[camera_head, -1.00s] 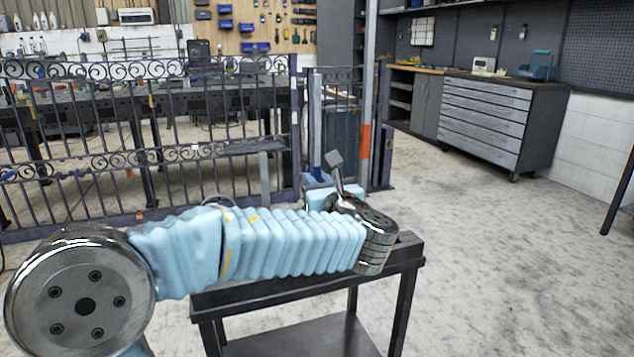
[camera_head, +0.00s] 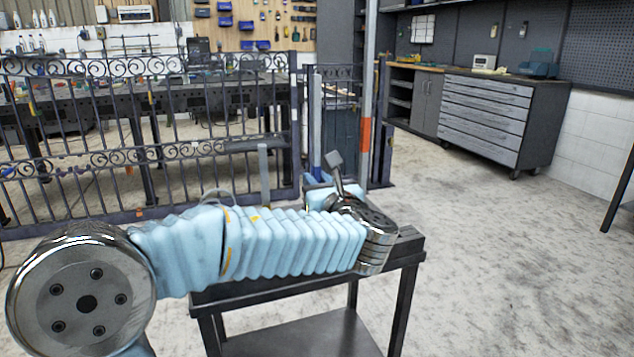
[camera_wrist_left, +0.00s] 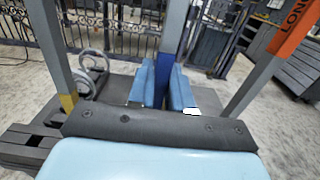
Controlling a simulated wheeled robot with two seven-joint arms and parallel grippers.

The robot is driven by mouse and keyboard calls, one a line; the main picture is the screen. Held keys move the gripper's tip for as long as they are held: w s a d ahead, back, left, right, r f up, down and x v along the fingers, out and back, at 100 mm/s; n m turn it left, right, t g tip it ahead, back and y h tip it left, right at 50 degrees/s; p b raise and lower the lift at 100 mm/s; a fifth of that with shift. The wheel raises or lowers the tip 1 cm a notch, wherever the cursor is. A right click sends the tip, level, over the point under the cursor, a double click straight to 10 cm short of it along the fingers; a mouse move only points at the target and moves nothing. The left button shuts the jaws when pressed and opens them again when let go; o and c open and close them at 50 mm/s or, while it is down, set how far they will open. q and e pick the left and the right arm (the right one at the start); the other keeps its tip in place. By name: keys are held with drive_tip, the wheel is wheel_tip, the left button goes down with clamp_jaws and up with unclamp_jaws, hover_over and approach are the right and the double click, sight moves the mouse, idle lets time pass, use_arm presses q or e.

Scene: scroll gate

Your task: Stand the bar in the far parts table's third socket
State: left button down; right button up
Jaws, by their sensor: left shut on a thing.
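My left gripper (camera_head: 320,196) is partly hidden behind my wrist in the head view. In the left wrist view its two blue fingers (camera_wrist_left: 165,88) are shut on an upright bar (camera_wrist_left: 176,40), grey with a blue band. The bar also shows in the head view (camera_head: 316,125), near the gate. Its lower end is hidden. A dark table (camera_head: 300,292) stands below my left arm. I cannot tell which table is the far parts table, and no third socket can be made out. My right gripper is not in view.
A tall post with an orange band (camera_head: 366,135) stands right of the bar. A grey post (camera_head: 264,172) stands to the left; a yellow-ended post (camera_wrist_left: 52,50) shows in the wrist view. A scroll gate (camera_head: 140,160) spans the left. Floor at right is clear before the drawer cabinet (camera_head: 485,118).

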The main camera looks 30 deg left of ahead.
use_arm(q)
drive_tip(key=shift+f+b, duration=0.5)
drive_tip(key=shift+f, duration=0.2)
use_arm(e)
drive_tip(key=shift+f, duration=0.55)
use_arm(q)
drive_tip(key=c, duration=1)
unclamp_jaws()
drive_tip(key=shift+o, duration=0.2)
drive_tip(key=shift+f, duration=0.1)
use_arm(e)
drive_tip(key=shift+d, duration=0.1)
use_arm(q)
drive_tip(key=v, duration=1.4)
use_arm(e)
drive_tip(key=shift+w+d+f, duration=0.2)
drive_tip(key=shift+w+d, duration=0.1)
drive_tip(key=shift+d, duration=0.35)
use_arm(q)
drive_tip(key=shift+a, duration=0.1)
